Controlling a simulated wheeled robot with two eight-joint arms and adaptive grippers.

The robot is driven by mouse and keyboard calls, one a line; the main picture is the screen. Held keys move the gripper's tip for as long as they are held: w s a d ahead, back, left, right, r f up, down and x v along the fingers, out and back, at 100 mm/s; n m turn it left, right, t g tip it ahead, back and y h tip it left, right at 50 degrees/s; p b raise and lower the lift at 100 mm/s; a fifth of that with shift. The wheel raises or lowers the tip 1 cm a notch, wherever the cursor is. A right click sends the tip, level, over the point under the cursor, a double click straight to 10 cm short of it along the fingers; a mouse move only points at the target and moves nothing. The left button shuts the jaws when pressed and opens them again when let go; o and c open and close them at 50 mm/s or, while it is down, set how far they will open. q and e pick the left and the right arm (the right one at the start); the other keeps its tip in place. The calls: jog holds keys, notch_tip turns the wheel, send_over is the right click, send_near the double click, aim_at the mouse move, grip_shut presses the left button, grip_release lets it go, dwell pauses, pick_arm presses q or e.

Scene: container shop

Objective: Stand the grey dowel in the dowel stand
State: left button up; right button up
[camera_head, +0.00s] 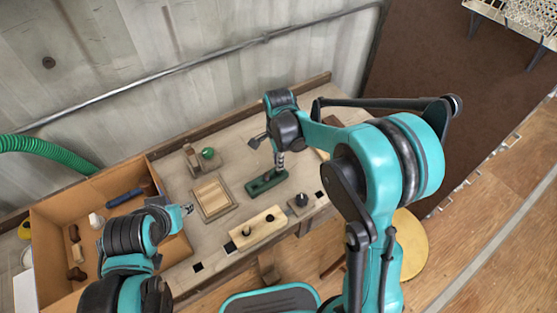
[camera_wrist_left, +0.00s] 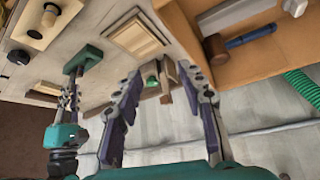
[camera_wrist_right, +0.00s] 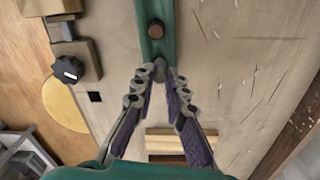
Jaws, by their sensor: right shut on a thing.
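The green dowel stand (camera_head: 257,187) lies on the workbench and also shows in the right wrist view (camera_wrist_right: 156,12). A brown round peg (camera_wrist_right: 155,30) sits in its middle. My right gripper (camera_head: 279,166) points down at one end of the stand. In the right wrist view it is shut on the grey dowel (camera_wrist_right: 163,70), seen nearly end-on between the fingertips. The dowel is over or at the stand's end; I cannot tell whether its lower end is in a hole. My left gripper (camera_wrist_left: 160,77) is open and empty, above the bench's left part.
An orange-brown box (camera_head: 52,217) with tools stands at the left. A wooden tray (camera_head: 232,207), a block with a green knob (camera_head: 207,153) and a pale wooden board (camera_head: 257,228) lie near the stand. A black knob (camera_head: 301,200) is to its right. The wall rises behind the bench.

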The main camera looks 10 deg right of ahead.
jog(key=shift+f+b, duration=0.4)
jog(key=shift+f, duration=0.15)
dwell(0.4)
jog(key=o, duration=0.8)
jog(key=shift+r+p, duration=2.65)
jog(key=shift+r, duration=0.9)
